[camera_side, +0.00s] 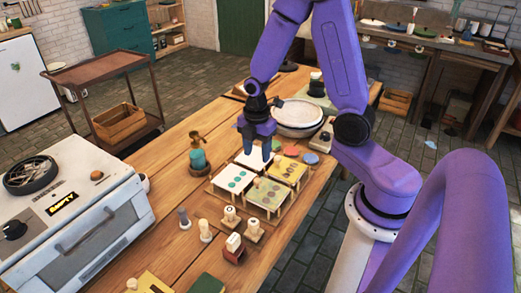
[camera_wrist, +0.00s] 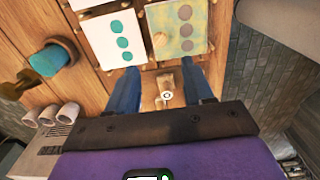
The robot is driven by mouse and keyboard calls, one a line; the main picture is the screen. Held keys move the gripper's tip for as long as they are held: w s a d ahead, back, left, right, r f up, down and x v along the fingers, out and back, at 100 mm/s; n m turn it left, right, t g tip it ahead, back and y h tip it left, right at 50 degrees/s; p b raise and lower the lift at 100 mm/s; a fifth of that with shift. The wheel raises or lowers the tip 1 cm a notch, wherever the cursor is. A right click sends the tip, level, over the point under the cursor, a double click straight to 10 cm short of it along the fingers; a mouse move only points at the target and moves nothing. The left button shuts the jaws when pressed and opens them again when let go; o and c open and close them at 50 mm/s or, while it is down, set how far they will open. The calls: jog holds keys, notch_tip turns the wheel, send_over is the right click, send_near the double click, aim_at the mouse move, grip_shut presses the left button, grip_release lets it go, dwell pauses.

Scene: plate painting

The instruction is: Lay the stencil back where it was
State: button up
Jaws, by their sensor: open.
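A yellowish stencil panel (camera_side: 267,196) with a column of round holes lies at the near right of a group of panels on the table. A small wooden knob stands at its left edge. It also shows in the wrist view (camera_wrist: 188,45), beyond my fingertips. A similar yellowish panel (camera_side: 289,167) lies behind it. A white panel with teal dots (camera_side: 233,179) lies to its left, and another white panel (camera_side: 254,160) lies behind that one, partly hidden by my gripper. My gripper (camera_side: 258,155) points down above the panels. Its fingers (camera_wrist: 162,88) are apart with nothing held.
Several wooden-handled stamps (camera_side: 231,215) stand in front. White plates (camera_side: 298,115) are stacked behind, with coloured discs (camera_side: 291,150) nearby. A large oven-like box (camera_side: 75,215) fills the left.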

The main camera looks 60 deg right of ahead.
jog(key=s+a+r+m, duration=0.2)
jog(key=s+a+r, duration=0.3)
jog(key=s, duration=0.4)
jog(key=s+a+r+m, duration=0.3)
jog(key=s+a+r, duration=0.2)
jog(key=s, duration=0.5)
jog(key=shift+s+r, duration=0.2)
jog(key=shift+r, duration=0.55)
